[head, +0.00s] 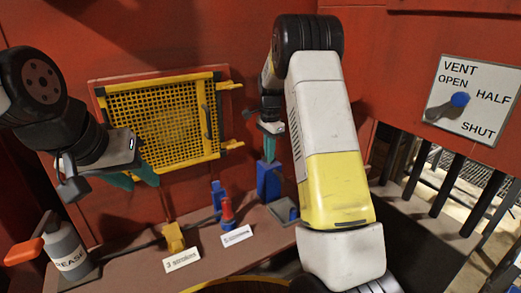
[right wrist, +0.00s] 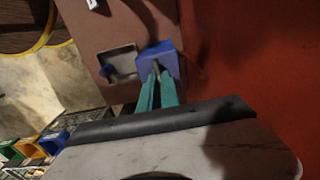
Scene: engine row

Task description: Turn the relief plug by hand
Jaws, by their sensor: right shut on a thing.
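My right gripper (head: 270,148) reaches down to a blue block (head: 268,181) at the back of the brown ledge. In the right wrist view its teal fingers (right wrist: 158,80) are close together on a small grey piece at the blue block (right wrist: 166,57). The fingers hide most of that piece, and I cannot tell whether it is the relief plug. No label for the plug is readable. My left gripper (head: 134,179) is in front of the yellow mesh panel, with its teal fingers apart and nothing between them.
A yellow mesh panel (head: 160,122) is on the red wall. A grease can (head: 68,250) stands at the ledge's left. A yellow piece (head: 174,237) and a red-and-blue piece (head: 228,213) have labels in front. A vent plate (head: 474,98) with a blue-knobbed lever is at right.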

